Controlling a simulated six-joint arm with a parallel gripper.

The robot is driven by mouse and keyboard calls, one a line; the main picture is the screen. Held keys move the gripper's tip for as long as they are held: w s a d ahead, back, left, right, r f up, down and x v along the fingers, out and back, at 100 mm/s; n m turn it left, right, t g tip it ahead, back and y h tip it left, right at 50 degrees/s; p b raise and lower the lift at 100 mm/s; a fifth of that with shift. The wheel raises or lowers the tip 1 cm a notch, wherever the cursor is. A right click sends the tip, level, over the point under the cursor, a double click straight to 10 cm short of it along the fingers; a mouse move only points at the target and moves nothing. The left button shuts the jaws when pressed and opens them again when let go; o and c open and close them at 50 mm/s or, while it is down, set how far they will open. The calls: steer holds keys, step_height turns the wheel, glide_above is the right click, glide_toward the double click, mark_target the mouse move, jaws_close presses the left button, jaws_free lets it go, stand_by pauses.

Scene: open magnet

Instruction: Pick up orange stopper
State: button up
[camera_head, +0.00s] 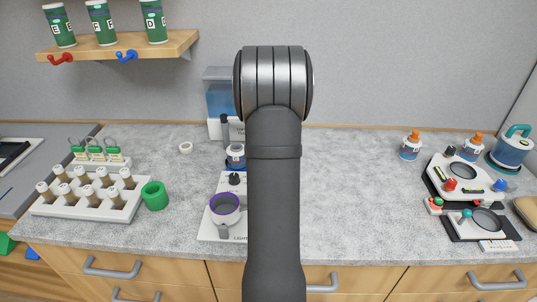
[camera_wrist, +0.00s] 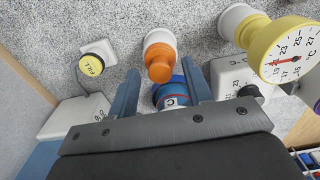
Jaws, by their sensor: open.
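In the wrist view an orange stopper-like piece (camera_wrist: 160,68) with a rounded tip shows next to a white part, beyond and between my fingertips. My gripper (camera_wrist: 160,66) is open, its two blue-grey fingers apart with nothing clamped between them. A blue container (camera_wrist: 172,92) with a red band and a "C" label shows between the fingers, partly hidden by the gripper body. In the head view orange stoppers top two bottles at the right, one bottle (camera_head: 409,148) and another (camera_head: 472,148). My arm hides the gripper in that view.
A yellow gauge (camera_wrist: 287,48) and a yellow FILL button (camera_wrist: 92,65) show in the wrist view. In the head view a dispenser (camera_head: 219,98) stands behind a labelled bottle (camera_head: 236,155). A vial rack (camera_head: 84,203) is at left.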

steer(key=shift+f, duration=0.35)
jaws_close()
steer(key=shift+r, duration=0.1)
